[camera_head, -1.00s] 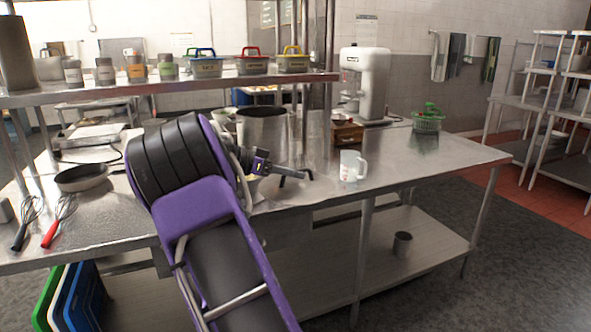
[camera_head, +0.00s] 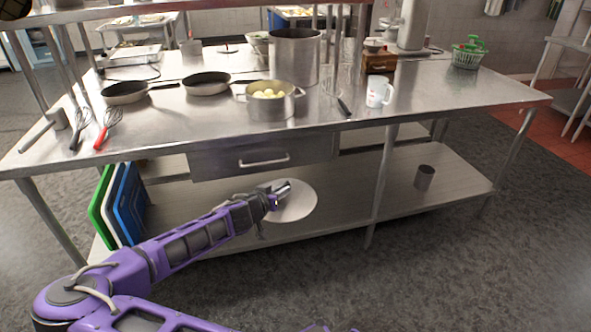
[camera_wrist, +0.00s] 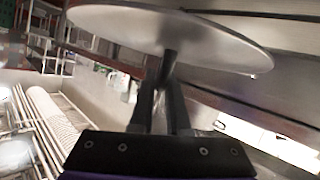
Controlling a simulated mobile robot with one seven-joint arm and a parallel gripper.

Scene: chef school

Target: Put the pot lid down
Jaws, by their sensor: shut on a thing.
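The pot lid (camera_head: 296,205) is a round, pale metal disc. In the head view it is in front of the table, below the drawer, with the lower shelf behind it. My gripper (camera_head: 277,196) is shut on the lid's knob. In the wrist view the lid (camera_wrist: 190,35) lies across the top, with my gripper's fingers (camera_wrist: 166,85) around its knob. An uncovered pot (camera_head: 272,108) with yellow round food inside stands on the steel table (camera_head: 205,130).
Two pans (camera_head: 207,84) stand left of the pot, a tall pot (camera_head: 294,58) behind it. A whisk (camera_head: 336,92) and a measuring jug (camera_head: 378,93) are to its right. Whisks (camera_head: 107,122) lie at the left. Cutting boards (camera_head: 128,205) and a metal cup (camera_head: 424,177) are on the lower shelf.

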